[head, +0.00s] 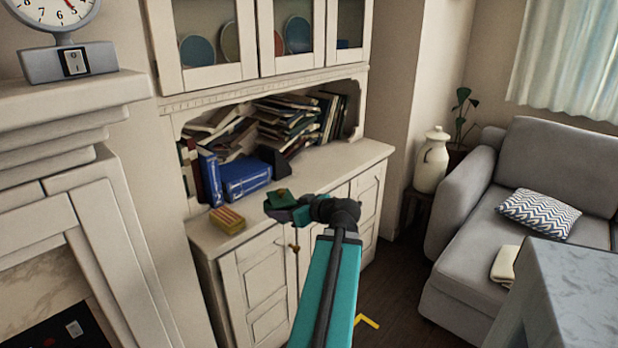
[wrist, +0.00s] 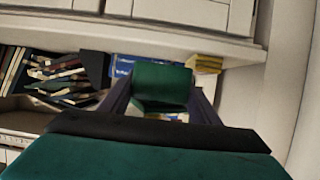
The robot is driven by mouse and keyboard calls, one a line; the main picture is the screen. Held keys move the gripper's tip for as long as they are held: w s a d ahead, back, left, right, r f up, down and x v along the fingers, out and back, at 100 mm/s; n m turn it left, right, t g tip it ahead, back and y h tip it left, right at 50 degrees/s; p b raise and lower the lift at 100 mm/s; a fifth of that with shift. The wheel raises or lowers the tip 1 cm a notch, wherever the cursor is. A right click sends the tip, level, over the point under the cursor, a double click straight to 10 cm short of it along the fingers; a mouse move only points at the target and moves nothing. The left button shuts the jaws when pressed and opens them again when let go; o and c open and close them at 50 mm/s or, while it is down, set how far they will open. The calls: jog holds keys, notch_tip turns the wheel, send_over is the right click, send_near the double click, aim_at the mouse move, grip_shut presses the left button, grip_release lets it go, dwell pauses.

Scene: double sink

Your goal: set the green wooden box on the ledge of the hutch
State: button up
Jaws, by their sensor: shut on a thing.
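The green box (head: 281,198) is in my gripper (head: 284,212), over the front part of the hutch ledge (head: 330,171) in the head view. In the wrist view the green box (wrist: 162,84) sits between the two dark fingers of my gripper (wrist: 160,100), which is shut on it. The hutch (head: 262,265) is cream coloured, with cupboard doors below and glass doors above. I cannot tell from these views whether the box touches the ledge. My arm hides part of the hutch's lower doors.
A blue box (head: 246,178) and a heap of books (head: 290,120) fill the back of the ledge. A yellow and red striped block (head: 227,220) lies at its front left. The right part of the ledge is clear. A white jar (head: 432,160) stands beyond, near a grey sofa (head: 530,210).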

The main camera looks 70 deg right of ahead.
jog(key=shift+w+a, duration=0.3)
jog(key=shift+w, duration=0.15)
jog(key=shift+w+d, duration=0.45)
jog(key=shift+w, duration=0.15)
jog(key=w+d, duration=0.3)
jog(key=w+d+f+p, duration=0.1)
jog(key=w+d, duration=0.2)
jog(key=d, duration=0.1)
jog(key=w+d, duration=0.3)
jog(key=w, duration=0.1)
jog(key=shift+w+d+f+p, duration=0.1)
jog(key=shift+d+f+p, duration=0.1)
jog(key=shift+p, duration=0.2)
jog(key=shift+f, duration=0.1)
jog(key=shift+f, duration=1.7)
jog(key=shift+f, duration=0.15)
jog(key=o, duration=1.2)
jog(key=shift+c, duration=0.2)
